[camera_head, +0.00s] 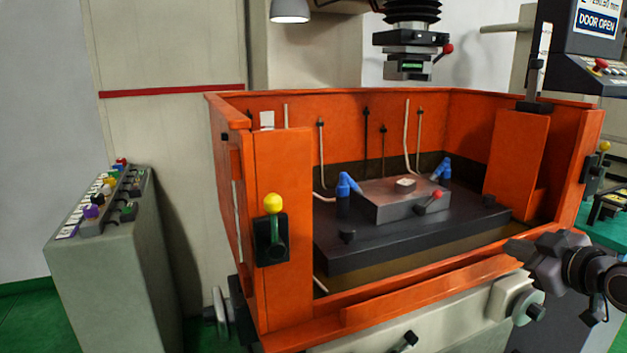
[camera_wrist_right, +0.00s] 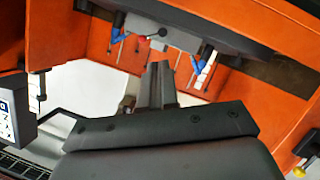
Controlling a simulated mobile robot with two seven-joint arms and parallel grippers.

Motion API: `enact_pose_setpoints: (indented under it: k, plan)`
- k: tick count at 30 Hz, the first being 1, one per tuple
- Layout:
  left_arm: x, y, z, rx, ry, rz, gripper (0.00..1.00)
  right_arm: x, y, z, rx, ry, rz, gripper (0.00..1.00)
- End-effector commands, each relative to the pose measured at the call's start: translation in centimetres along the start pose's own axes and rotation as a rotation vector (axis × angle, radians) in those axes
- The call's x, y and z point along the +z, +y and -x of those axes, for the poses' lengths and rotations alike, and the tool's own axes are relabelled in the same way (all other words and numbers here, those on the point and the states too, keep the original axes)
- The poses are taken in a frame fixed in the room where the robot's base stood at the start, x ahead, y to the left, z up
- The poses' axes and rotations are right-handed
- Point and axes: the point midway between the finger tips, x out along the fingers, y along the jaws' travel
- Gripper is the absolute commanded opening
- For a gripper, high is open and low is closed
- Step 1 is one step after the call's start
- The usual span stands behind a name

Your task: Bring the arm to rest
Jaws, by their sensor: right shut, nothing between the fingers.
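My right gripper (camera_head: 520,250) is at the lower right of the head view, in front of the orange tank's (camera_head: 285,180) front edge. Its fingers point left and are closed together with nothing between them. In the right wrist view the shut fingers (camera_wrist_right: 160,75) point at the tank's inside, which appears upside down. My right arm comes in from the right edge of the head view. My left gripper is not in view.
Inside the tank, a grey block (camera_head: 395,205) with a red-knobbed lever sits on a dark table (camera_head: 350,250), with blue nozzles (camera_head: 344,185) beside it. The machine head (camera_head: 408,65) hangs above. A control console (camera_head: 110,240) stands left.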

Motion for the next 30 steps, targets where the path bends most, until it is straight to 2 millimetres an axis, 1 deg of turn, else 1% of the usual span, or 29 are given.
enact_pose_setpoints:
  k: [1, 2, 4, 5, 6, 8, 9, 11, 12, 14, 15, 17, 18, 21, 24, 27, 30]
  plan:
    - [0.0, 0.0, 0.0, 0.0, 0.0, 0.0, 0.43, 1.8, -2.1, -0.7, -0.013, -0.022, -0.026, 0.0]
    - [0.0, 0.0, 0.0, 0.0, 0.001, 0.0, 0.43, 2.8, -3.3, -1.0, -0.018, -0.033, -0.042, 0.0]
    - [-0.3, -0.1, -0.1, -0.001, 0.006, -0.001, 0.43, 5.3, -6.2, -1.6, -0.03, -0.062, -0.078, 0.0]
    - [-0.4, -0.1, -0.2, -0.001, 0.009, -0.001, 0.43, 6.4, -7.6, -1.7, -0.035, -0.074, -0.095, 0.0]
    - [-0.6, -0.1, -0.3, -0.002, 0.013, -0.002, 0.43, 7.9, -9.6, -1.8, -0.042, -0.091, -0.119, 0.0]
    - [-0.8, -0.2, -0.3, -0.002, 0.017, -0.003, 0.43, 10.2, -12.7, -1.7, -0.053, -0.118, -0.154, 0.0]
    - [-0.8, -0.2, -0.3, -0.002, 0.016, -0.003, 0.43, 11.6, -14.7, -1.5, -0.06, -0.134, -0.179, 0.0]
    - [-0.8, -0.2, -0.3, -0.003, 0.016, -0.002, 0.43, 13.7, -17.9, -0.9, -0.071, -0.159, -0.215, 0.0]
    - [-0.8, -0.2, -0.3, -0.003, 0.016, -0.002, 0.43, 14.9, -20.0, -0.3, -0.077, -0.173, -0.239, 0.0]
    - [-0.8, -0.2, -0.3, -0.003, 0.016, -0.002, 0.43, 16.7, -23.1, 0.7, -0.086, -0.194, -0.276, 0.0]
    - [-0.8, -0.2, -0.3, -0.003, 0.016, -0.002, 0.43, 17.8, -25.2, 1.6, -0.092, -0.208, -0.301, 0.0]
    - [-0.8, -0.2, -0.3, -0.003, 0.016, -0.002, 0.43, 19.2, -28.2, 3.0, -0.102, -0.229, -0.339, 0.0]
    - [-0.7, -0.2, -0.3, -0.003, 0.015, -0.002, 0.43, 20.0, -30.1, 4.0, -0.108, -0.242, -0.364, 0.0]
    - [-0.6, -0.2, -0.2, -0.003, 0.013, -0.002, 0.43, 21.5, -34.3, 6.7, -0.12, -0.268, -0.421, 0.0]
    - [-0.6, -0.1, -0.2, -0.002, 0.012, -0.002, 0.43, 22.2, -37.4, 9.0, -0.128, -0.286, -0.466, 0.0]
    - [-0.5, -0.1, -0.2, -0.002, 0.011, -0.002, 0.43, 22.6, -39.4, 10.6, -0.133, -0.297, -0.498, 0.0]
    - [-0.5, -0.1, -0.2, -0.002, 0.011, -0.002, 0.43, 22.7, -40.3, 11.4, -0.135, -0.302, -0.513, 0.0]
